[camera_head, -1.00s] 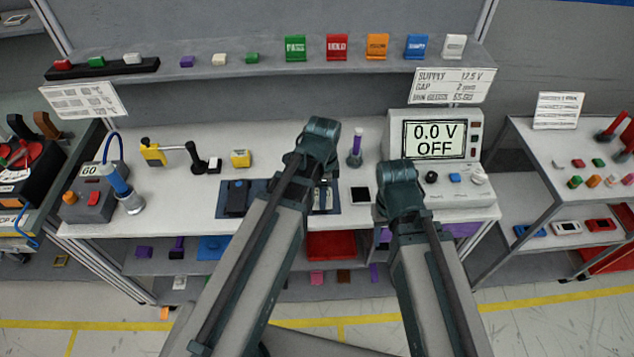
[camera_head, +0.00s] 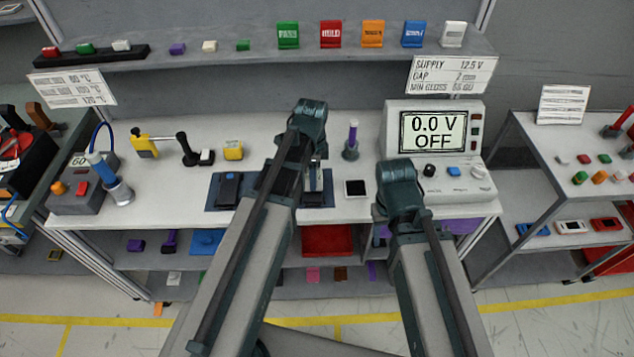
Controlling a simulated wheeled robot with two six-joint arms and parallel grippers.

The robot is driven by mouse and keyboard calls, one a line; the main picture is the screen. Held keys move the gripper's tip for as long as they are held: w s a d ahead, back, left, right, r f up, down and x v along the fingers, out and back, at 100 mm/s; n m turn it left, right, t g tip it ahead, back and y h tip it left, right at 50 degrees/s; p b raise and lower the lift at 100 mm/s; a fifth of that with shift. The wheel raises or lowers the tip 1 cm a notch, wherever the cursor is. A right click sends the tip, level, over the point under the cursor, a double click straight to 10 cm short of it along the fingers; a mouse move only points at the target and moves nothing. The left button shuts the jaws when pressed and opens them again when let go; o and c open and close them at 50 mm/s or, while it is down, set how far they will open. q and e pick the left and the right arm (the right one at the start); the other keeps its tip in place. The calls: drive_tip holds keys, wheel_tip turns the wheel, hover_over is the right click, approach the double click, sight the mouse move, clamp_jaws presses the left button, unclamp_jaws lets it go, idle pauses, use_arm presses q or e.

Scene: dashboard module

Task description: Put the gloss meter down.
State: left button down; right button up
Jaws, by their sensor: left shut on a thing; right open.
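My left gripper (camera_head: 315,183) is over the dark blue mat (camera_head: 325,200) on the bench, mostly behind my own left arm. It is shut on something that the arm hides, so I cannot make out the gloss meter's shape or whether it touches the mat. A black handheld device (camera_head: 229,190) lies on the mat's left part, apart from the gripper. My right gripper (camera_head: 379,212) is almost wholly hidden behind my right arm, in front of the display unit; it is open.
A small dark tile with a pale edge (camera_head: 355,188) lies right of the mat, with a purple-handled tool (camera_head: 351,140) behind it. A yellow block (camera_head: 233,150) and a grey station (camera_head: 75,203) stand left. Bare bench shows before the tile.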

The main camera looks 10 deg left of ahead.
use_arm(q)
drive_tip(key=shift+f, duration=0.2)
drive_tip(key=shift+a, duration=0.2)
drive_tip(key=shift+d+f, duration=0.1)
drive_tip(key=shift+f, duration=0.05)
drive_tip(key=shift+c, duration=1.4)
unclamp_jaws()
drive_tip(key=shift+r, duration=0.2)
wheel_tip(320, 180, up, 12)
drive_tip(key=p, duration=1.2)
drive_tip(key=s+d+n+y, duration=0.1)
drive_tip(key=s+d+n, duration=0.9)
drive_tip(key=s, duration=0.4)
drive_tip(key=shift+s+d+n, duration=0.15)
drive_tip(key=shift+d+n, duration=0.05)
drive_tip(key=shift+n, duration=0.4)
